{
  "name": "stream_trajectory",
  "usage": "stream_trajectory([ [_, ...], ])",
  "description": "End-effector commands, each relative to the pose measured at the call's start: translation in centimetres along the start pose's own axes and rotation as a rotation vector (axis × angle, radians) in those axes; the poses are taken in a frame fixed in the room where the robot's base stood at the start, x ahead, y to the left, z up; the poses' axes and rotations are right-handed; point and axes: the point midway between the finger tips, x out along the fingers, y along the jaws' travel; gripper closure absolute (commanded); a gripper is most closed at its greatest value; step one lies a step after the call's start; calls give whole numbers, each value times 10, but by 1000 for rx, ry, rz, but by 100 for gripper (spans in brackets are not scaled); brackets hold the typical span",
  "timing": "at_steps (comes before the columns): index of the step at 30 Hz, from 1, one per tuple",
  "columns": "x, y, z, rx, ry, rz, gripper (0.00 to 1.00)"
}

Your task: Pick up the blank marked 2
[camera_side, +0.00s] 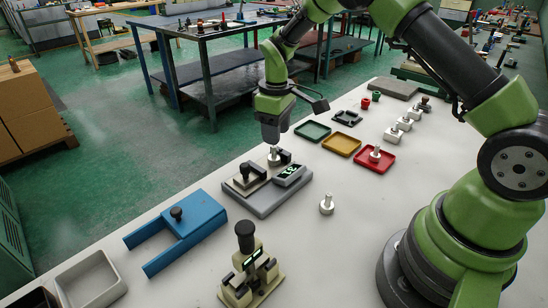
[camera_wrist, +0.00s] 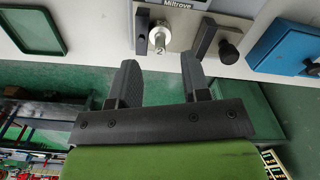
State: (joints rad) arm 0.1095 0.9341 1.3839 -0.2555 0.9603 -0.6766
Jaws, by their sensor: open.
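A silver metal blank (camera_wrist: 162,36) with a 2 on its end stands in a grey gauge fixture in the wrist view. It also shows in the side view (camera_side: 274,158), just under my gripper (camera_side: 273,145). My gripper (camera_wrist: 159,78) is open, and the blank is apart from the fingertips, beyond them in the wrist view. A second blank (camera_side: 326,205) stands on the bare table. A third blank (camera_side: 375,154) stands in the red tray (camera_side: 387,166). I cannot read marks on these two.
The gauge fixture (camera_side: 262,206) has a black knob and a lit display (camera_side: 289,172) close beside the blank. A blue frame (camera_side: 200,233) and a small knobbed fixture (camera_side: 246,265) stand nearby. Green (camera_side: 312,131) and yellow (camera_side: 342,145) trays lie behind.

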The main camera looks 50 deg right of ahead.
Motion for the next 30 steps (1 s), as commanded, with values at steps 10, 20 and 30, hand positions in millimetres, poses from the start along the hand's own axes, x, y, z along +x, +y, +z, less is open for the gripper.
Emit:
stream_trajectory([
  [10,46,1,-5,1,-2,-2,57],
  [20,46,1,-6,1,0,-1,78],
  [30,46,1,-6,1,1,-1,100],
])
